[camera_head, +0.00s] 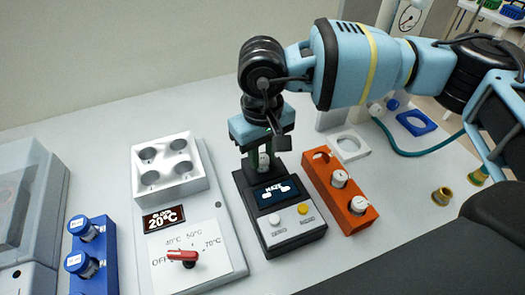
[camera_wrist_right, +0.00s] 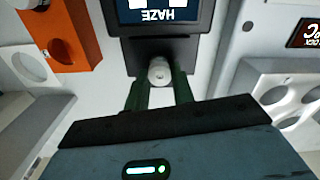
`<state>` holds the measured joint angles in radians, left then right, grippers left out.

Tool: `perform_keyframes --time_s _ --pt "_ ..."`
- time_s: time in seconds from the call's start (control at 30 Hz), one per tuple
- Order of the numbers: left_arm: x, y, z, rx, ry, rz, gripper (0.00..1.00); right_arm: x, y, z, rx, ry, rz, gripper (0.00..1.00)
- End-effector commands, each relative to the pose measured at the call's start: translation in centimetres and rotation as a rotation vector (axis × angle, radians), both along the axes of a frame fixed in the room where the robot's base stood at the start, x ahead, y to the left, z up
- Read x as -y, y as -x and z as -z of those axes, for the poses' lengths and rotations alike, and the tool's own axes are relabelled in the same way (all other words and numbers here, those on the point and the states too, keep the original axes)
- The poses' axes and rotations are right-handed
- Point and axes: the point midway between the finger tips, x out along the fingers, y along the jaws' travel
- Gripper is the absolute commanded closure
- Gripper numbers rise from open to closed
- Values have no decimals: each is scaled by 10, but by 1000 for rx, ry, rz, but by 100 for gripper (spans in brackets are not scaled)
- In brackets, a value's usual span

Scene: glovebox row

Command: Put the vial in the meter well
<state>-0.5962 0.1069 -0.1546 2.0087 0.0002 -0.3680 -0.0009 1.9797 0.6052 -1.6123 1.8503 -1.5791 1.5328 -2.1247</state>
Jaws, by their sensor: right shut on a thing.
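The meter (camera_head: 284,222) is a black box with a lit screen reading HAZE and a white and a yellow button on its front. My right gripper (camera_head: 263,160) is over its back end, pointing down, with dark green fingers. It is shut on a white-capped vial (camera_head: 264,163), which looks upright. In the right wrist view the vial's cap (camera_wrist_right: 159,70) sits between the fingertips, against the meter's back part (camera_wrist_right: 165,50). The well's opening is hidden, so I cannot tell how deep the vial is in it. My left gripper is not in view.
An orange rack (camera_head: 331,196) with two white-capped vials stands close right of the meter. A heating block (camera_head: 168,165) with several holes and a red knob (camera_head: 182,257) is at left. A blue vial rack (camera_head: 95,251) is further left.

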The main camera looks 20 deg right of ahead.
Motion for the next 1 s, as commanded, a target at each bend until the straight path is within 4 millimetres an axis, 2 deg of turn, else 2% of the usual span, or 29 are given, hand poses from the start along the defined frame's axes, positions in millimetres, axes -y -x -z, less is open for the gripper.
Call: perform_keyframes --time_s 0.23,0.27,0.4,0.77,0.87,1.0 --pt "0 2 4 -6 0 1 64 0 0 5 -2 -1 0 98" --pt "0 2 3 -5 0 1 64 0 0 4 -2 0 0 73" --pt "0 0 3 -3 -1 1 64 0 0 3 -1 0 0 55" --pt "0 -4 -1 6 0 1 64 0 0 -2 2 1 0 54" --pt "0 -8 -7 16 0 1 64 0 0 -13 4 0 0 54" --pt "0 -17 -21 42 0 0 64 0 0 -40 8 -1 0 54"
